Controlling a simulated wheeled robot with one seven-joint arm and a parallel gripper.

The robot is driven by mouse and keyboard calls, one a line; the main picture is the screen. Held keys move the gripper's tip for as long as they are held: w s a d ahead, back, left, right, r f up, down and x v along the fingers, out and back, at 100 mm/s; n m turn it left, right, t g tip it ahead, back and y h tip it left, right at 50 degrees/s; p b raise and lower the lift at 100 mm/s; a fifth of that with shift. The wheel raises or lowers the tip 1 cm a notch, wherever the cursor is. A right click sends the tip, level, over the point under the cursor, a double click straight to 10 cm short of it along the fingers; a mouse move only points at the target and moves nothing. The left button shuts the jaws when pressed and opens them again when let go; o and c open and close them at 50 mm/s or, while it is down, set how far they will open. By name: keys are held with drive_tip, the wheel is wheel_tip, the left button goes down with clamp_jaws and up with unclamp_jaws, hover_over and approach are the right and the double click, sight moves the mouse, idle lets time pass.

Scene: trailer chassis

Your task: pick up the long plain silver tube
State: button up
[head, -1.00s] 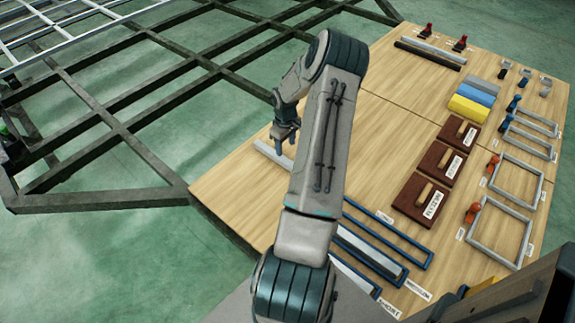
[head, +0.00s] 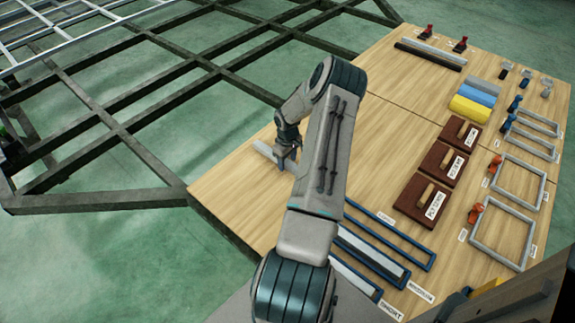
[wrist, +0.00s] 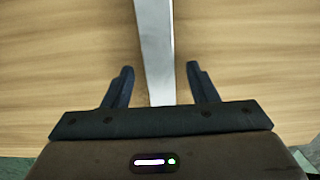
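A plain silver tube (head: 264,150) lies at the left edge of the wooden table. My arm hides its further length in the head view, so its full length cannot be seen there. My gripper (head: 286,163) is low over this tube. In the wrist view the silver tube (wrist: 155,45) runs from the top edge down between the two dark fingers of my gripper (wrist: 160,68). The fingers are apart, with a gap on each side of the tube.
The wooden table (head: 385,115) is bare around its middle. Blue-framed trays (head: 390,235) lie at the front. Brown boxes (head: 420,197), grey frames (head: 500,235) and coloured blocks (head: 470,108) are on the right. A silver bar and a black bar (head: 430,56) lie at the back.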

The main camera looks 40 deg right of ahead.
clamp_jaws()
drive_tip(key=shift+r, duration=0.1)
